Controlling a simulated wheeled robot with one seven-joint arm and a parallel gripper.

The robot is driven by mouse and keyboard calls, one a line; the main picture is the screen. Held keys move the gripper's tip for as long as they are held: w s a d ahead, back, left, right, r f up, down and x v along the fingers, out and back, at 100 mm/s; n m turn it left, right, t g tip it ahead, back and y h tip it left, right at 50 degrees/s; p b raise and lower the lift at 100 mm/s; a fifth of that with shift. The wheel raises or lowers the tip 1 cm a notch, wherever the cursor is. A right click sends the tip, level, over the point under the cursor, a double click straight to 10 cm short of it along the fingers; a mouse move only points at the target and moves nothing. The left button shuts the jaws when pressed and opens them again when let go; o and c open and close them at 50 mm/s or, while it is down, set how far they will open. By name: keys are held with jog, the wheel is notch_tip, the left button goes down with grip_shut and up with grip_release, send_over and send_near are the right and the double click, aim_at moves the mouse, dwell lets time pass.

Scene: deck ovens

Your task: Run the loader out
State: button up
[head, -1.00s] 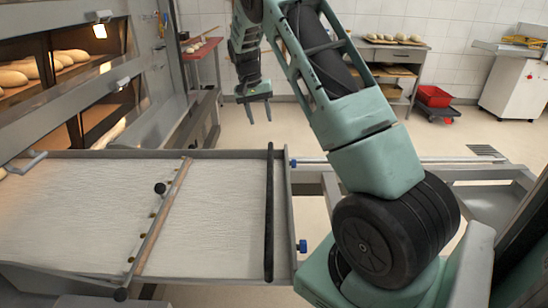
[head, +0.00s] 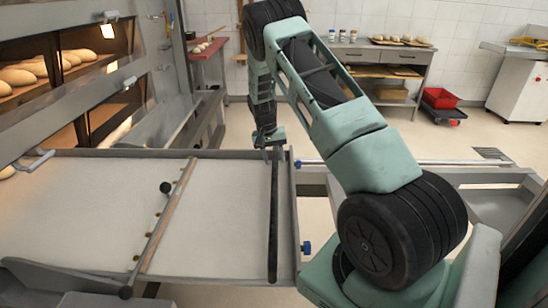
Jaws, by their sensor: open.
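The loader (head: 80,215) is a flat, pale canvas bed in a grey metal frame, lying in front of the oven at left. A wooden bar with a black knob (head: 166,187) crosses the bed. A long black bar (head: 274,215) runs across its right end, next to the end plate with blue knobs. My gripper (head: 268,148) points down at the far end of this black bar, with open jaws. Its fingertips overlap the bar's far end in the picture. I cannot tell whether they touch it or are around it.
The deck oven (head: 75,95) at left holds loaves on its decks. A rail frame (head: 440,175) extends right of the loader, behind my arm. A red crate (head: 440,98), a shelf table with loaves (head: 380,52) and a white cabinet (head: 520,85) stand at the back. Open floor lies between.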

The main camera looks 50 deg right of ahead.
grip_shut()
